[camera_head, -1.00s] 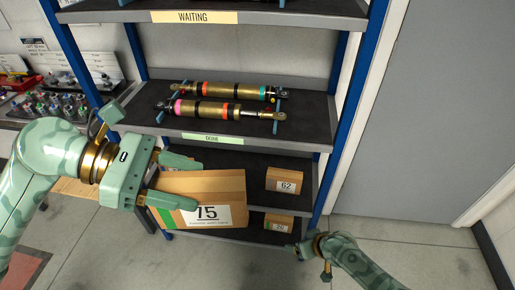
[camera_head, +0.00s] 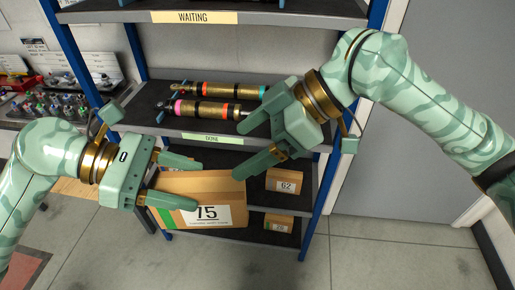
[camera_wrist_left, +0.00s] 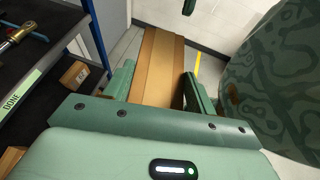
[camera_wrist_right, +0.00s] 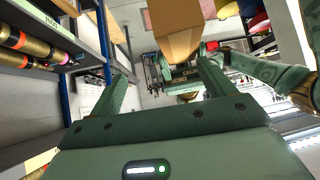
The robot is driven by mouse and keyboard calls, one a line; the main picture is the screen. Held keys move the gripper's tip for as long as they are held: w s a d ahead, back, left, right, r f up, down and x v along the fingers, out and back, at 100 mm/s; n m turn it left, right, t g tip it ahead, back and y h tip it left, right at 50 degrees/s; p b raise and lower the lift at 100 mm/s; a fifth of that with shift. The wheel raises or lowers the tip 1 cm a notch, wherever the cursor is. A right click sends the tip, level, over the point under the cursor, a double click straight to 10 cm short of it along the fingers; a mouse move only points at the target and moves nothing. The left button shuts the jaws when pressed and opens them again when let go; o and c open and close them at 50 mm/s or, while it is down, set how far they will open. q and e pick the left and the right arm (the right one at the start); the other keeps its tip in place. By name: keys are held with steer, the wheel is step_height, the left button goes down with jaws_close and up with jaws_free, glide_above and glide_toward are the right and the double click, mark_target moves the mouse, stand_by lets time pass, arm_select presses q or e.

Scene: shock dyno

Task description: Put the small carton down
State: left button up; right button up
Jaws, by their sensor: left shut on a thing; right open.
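In the left wrist view the carton (camera_wrist_left: 158,65) sits between the two fingers. My right gripper (camera_head: 240,153) is open and empty, its lower fingertip close to the carton's upper right corner. I cannot tell whether they touch. The right wrist view shows the carton (camera_wrist_right: 180,28) beyond the open fingers.
A blue-posted rack has a WAITING shelf (camera_head: 262,17) on top and a DONE shelf (camera_head: 300,142) below, holding two shock absorbers (camera_head: 205,107). Smaller cartons, one marked 62 (camera_head: 285,180) and another (camera_head: 279,223), stand on lower shelves. The floor at right (camera_head: 385,250) is clear.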

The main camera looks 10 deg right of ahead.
mark_target(217, 183)
steer(key=shift+n+g, duration=0.4)
steer(key=shift+n, duration=0.2)
steer(key=a+f, duration=0.2)
steer(key=s+a+f, duration=0.1)
steer(key=a+f, duration=0.2)
steer(key=s+a+f, duration=0.1)
steer(key=a+f, duration=0.2)
steer(key=c, duration=1.4)
arm_select(q)
steer(key=o, duration=1.4)
arm_select(e)
steer(key=shift+r, duration=0.1)
